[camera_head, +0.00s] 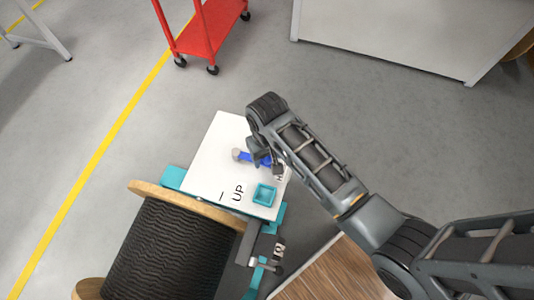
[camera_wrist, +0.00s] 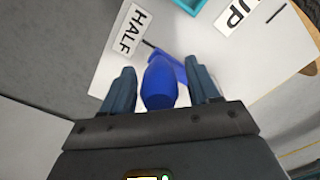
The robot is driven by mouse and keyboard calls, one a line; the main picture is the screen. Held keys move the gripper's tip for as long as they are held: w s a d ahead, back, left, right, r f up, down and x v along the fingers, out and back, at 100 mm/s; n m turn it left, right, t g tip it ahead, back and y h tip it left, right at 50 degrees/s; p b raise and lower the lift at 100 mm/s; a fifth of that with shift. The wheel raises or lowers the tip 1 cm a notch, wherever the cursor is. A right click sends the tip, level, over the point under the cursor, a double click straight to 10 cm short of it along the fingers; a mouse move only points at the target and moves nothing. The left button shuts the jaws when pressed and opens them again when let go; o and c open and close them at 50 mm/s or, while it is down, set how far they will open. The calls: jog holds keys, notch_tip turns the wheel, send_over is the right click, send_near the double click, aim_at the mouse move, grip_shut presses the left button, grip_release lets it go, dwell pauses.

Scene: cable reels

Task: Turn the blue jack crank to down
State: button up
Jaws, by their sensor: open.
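The blue jack crank (camera_head: 246,157) is on a white panel (camera_head: 222,135), its near part partly hidden by my gripper in the head view. In the wrist view its thick blue handle (camera_wrist: 160,92) stands between my fingers, with the blue arm running off behind the right finger. My gripper (camera_wrist: 158,68) is open around the handle, a finger on each side, with a gap visible on both sides. In the wrist view a HALF label (camera_wrist: 130,30) lies just past the handle, and an UP label (camera_wrist: 238,14) is farther right. No down label is readable.
A teal square box (camera_head: 264,195) sits on the panel near the UP label. A large black cable reel (camera_head: 170,250) stands in front of the panel. A red cart (camera_head: 205,30) and a white cabinet (camera_head: 390,30) are behind. Grey floor left of the panel is clear.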

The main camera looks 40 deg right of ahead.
grip_shut()
dwell(0.5)
